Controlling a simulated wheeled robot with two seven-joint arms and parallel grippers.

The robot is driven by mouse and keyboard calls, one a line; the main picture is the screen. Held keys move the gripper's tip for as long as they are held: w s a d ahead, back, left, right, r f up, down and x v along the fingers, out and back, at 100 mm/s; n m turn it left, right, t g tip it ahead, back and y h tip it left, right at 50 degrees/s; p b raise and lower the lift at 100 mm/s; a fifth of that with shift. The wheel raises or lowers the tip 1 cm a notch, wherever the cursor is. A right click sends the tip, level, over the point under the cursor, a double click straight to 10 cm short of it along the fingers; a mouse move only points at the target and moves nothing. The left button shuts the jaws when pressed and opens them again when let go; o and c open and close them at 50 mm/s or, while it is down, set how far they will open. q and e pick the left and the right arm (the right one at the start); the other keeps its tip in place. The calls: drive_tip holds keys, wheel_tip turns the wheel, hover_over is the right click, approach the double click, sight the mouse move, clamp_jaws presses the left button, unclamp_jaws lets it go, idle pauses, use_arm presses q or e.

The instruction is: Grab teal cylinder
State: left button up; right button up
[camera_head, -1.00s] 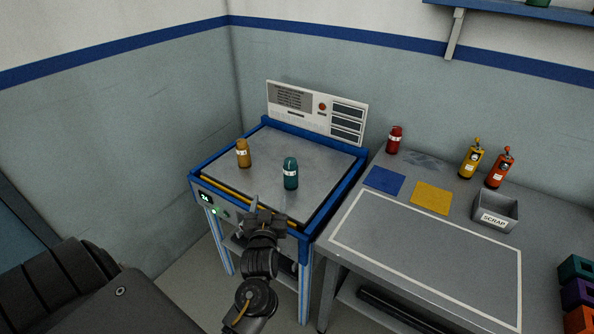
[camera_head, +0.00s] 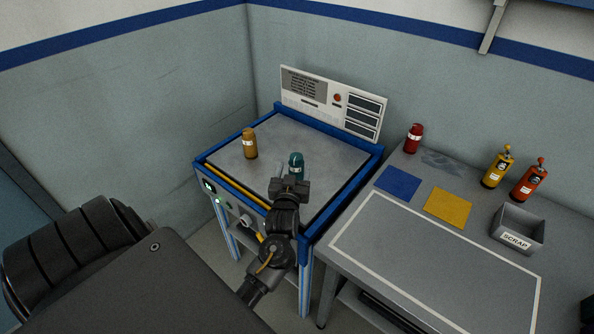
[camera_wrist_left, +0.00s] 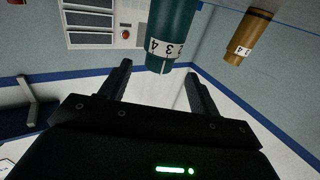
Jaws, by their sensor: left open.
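The teal cylinder (camera_head: 296,160) stands upright on the metal top of the blue-framed stand (camera_head: 222,176). My left gripper (camera_head: 291,176) is open right in front of it and hides its lower part in the head view. In the left wrist view, where the picture is upside down, the teal cylinder (camera_wrist_left: 174,28) with a white numbered label lies just ahead of the open fingers (camera_wrist_left: 160,84), roughly between their tips. I cannot tell whether a finger touches it. My right gripper is not in view.
An orange-brown cylinder (camera_head: 250,143) stands to the left on the same top. A control panel (camera_head: 334,101) rises behind. The bench at right holds a red cylinder (camera_head: 413,138), blue (camera_head: 398,183) and yellow (camera_head: 447,205) squares, two bottles and a scrap bin (camera_head: 517,230).

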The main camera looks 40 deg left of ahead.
sight(295, 164)
use_arm(q)
drive_tip(key=shift+w+a, duration=0.2)
drive_tip(key=shift+w, duration=0.15)
drive_tip(key=shift+r, duration=0.1)
drive_tip(key=shift+w+a, duration=0.25)
drive_tip(key=shift+w, duration=0.05)
drive_tip(key=x, duration=0.1)
drive_tip(key=p+x, duration=0.1)
drive_tip(key=x, duration=0.2)
drive_tip(key=shift+w+f, duration=0.2)
drive_tip(key=shift+f, duration=0.1)
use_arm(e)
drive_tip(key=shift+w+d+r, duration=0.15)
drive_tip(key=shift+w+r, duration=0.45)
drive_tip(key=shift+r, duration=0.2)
use_arm(q)
clamp_jaws()
